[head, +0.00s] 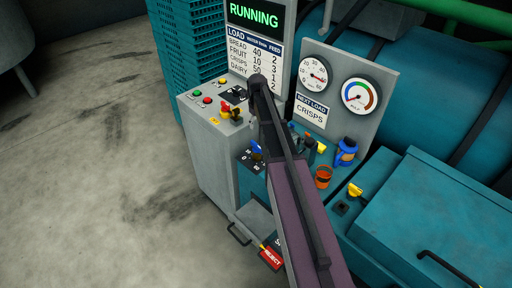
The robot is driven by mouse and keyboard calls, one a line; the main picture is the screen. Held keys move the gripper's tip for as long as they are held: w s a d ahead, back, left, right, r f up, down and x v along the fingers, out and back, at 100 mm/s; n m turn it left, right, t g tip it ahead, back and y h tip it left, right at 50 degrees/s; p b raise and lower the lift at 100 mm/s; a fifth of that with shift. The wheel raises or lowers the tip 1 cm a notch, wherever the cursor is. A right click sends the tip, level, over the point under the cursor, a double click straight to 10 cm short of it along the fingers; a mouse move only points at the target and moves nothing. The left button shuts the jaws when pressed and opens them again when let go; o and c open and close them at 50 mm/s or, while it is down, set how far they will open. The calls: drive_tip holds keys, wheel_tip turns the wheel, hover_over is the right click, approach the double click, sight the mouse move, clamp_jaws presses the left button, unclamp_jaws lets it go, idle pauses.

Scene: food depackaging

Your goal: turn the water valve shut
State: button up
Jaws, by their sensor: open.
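The water valve appears to be the blue lever (257,148) on a dark numbered dial plate, on the front control box just left of my arm. The lever's exact angle is too small to read. My purple and black arm crosses the middle of the view and covers part of the panel. Dark parts just right of the arm look like my gripper (308,150), mostly hidden behind it. It is open and apart from the blue lever; I see nothing held.
An orange cup (323,178), a blue-and-orange item (346,152) and a yellow switch (355,189) stand right of my arm. The left floor (90,170) is clear. The display (253,17) reads RUNNING.

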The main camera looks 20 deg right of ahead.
sight(257, 145)
drive_tip(key=shift+f+b, duration=6.15)
drive_tip(key=shift+f, duration=0.2)
clamp_jaws()
drive_tip(key=shift+a, duration=0.3)
drive_tip(key=shift+d, duration=0.2)
